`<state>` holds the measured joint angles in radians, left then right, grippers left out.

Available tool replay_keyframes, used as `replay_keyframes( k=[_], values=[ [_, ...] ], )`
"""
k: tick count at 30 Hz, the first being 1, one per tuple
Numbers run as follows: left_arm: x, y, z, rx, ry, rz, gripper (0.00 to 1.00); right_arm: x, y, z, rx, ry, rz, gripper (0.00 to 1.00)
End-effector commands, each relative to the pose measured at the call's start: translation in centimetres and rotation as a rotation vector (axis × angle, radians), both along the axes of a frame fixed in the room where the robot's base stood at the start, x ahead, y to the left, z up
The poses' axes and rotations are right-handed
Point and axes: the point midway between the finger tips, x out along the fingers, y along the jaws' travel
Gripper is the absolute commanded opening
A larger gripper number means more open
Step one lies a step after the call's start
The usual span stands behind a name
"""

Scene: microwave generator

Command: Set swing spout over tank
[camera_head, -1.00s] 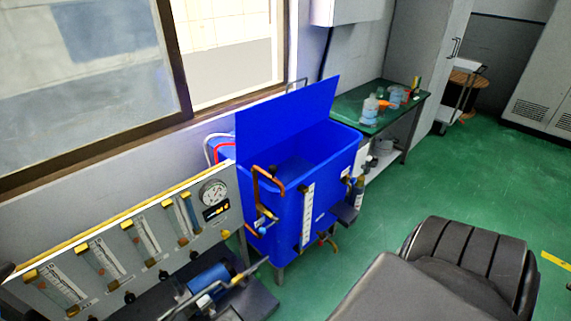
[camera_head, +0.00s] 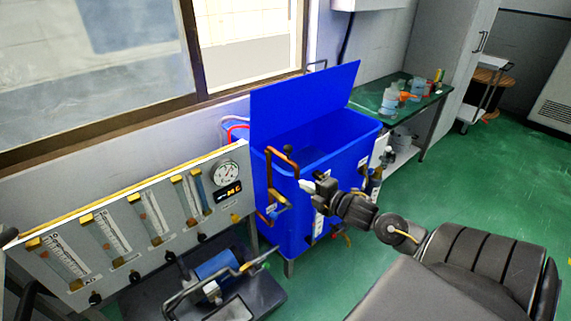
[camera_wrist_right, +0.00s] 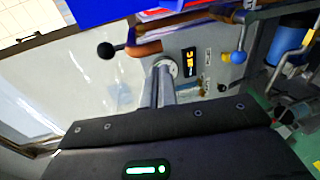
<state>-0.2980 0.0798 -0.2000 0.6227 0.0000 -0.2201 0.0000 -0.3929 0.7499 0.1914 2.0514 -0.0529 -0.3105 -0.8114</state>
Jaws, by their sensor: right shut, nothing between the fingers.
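The open blue tank (camera_head: 345,135) stands by the window wall with its lid raised. A copper swing spout (camera_head: 270,175) with a black ball knob (camera_head: 288,149) rises at the tank's front left corner. Its upper arm runs along the near rim. My right gripper (camera_head: 306,186) is shut and empty, in front of the tank and to the right of the spout in the head view. In the right wrist view the shut fingers (camera_wrist_right: 165,85) point towards the spout (camera_wrist_right: 146,49), with its knob (camera_wrist_right: 105,50) to the left; no contact shows.
A grey flowmeter panel (camera_head: 150,225) with a round gauge (camera_head: 227,173) stands left of the tank. A blue pump (camera_head: 217,264) sits below it. A green bench (camera_head: 425,101) with bottles is behind right. Green floor is clear at right.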

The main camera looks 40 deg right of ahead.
Motion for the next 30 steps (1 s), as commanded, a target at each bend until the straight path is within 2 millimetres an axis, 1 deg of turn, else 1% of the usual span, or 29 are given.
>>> replay_keyframes(
  k=[1, 3, 6, 7, 9, 16, 20, 23, 25, 30],
  values=[
    [-0.1, 0.0, -0.5, 0.0, 0.001, 0.0, 0.36, 0.0, 1.2, 2.1, -0.052, -0.04, 0.043, 0.0],
    [-0.1, 0.0, -0.7, 0.0, 0.002, 0.0, 0.36, -0.1, 2.3, 4.4, -0.104, -0.081, 0.081, 0.0],
    [-0.2, 0.1, -0.8, 0.001, 0.003, 0.0, 0.36, -0.2, 3.3, 6.2, -0.145, -0.112, 0.113, 0.0],
    [-0.2, 0.1, -0.8, 0.001, 0.003, 0.0, 0.36, -0.3, 3.4, 6.5, -0.151, -0.116, 0.116, 0.0],
    [-0.2, 0.1, -0.8, 0.001, 0.003, 0.0, 0.36, -0.3, 3.5, 6.7, -0.156, -0.121, 0.12, 0.0],
    [-0.3, 0.1, -0.7, 0.001, 0.005, 0.0, 0.36, -0.3, 3.5, 6.7, -0.153, -0.121, 0.118, 0.0],
    [-0.3, 0.1, -0.6, 0.001, 0.005, 0.0, 0.36, 0.1, 3.5, 6.7, -0.151, -0.121, 0.117, 0.0],
    [-0.3, 0.1, -0.4, 0.001, 0.005, 0.0, 0.36, 0.9, 3.6, 6.8, -0.15, -0.122, 0.117, 0.0],
    [-0.3, 0.1, -0.2, 0.001, 0.005, 0.0, 0.36, 1.9, 3.7, 6.8, -0.151, -0.124, 0.116, 0.0],
    [-0.4, 0.1, 0.6, 0.001, 0.006, 0.0, 0.36, 5.1, 4.1, 6.8, -0.149, -0.124, 0.116, 0.0]
  ],
)
